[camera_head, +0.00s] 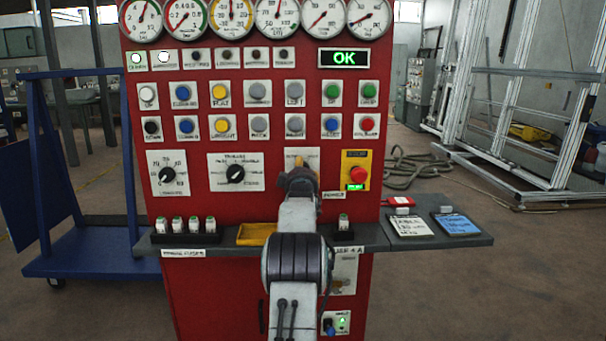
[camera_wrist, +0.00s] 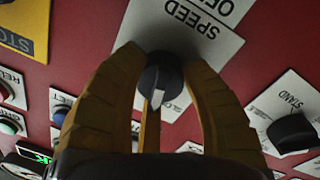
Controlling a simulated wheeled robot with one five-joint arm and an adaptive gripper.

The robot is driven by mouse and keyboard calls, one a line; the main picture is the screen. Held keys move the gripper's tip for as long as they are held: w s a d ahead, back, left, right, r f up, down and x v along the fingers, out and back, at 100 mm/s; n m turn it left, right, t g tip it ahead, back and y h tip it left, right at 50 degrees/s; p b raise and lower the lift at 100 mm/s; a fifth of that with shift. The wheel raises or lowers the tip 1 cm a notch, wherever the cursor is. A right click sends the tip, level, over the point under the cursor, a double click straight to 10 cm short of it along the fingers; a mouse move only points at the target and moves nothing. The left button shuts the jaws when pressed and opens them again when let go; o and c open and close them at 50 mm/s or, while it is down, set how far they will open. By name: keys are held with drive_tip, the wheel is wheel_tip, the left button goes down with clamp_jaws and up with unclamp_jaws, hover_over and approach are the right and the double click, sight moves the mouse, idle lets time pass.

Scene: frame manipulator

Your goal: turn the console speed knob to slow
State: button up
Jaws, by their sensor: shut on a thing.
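The console speed knob (camera_wrist: 163,76) is dark and round with a pale pointer mark, and shows in the wrist view on a white plate (camera_wrist: 178,22) that reads "SPEED". Its pale mark points toward the bottom of the wrist view, slightly left, near partly hidden lettering that looks like "SLO". My gripper (camera_wrist: 161,68) has yellow fingers shut on the knob from both sides. In the head view my gripper (camera_head: 298,182) is at the red console (camera_head: 270,208) and hides the knob; only the upper part of the plate (camera_head: 309,154) shows.
A red emergency button (camera_head: 358,174) on a yellow plate is just right of my gripper. A black selector knob (camera_head: 236,174) is to its left. A grey shelf (camera_head: 373,238) with fuses, a yellow tray (camera_head: 256,234) and cards juts out below.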

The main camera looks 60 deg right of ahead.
drive_tip(key=shift+d+f+n+b, duration=0.1)
drive_tip(key=shift+f+n+b, duration=0.3)
drive_tip(key=shift+n, duration=0.2)
drive_tip(key=o, duration=1)
drive_tip(key=shift+o, duration=1.1)
drive_tip(key=shift+r, duration=0.15)
drive_tip(key=shift+s, duration=0.1)
drive_tip(key=v, duration=1.2)
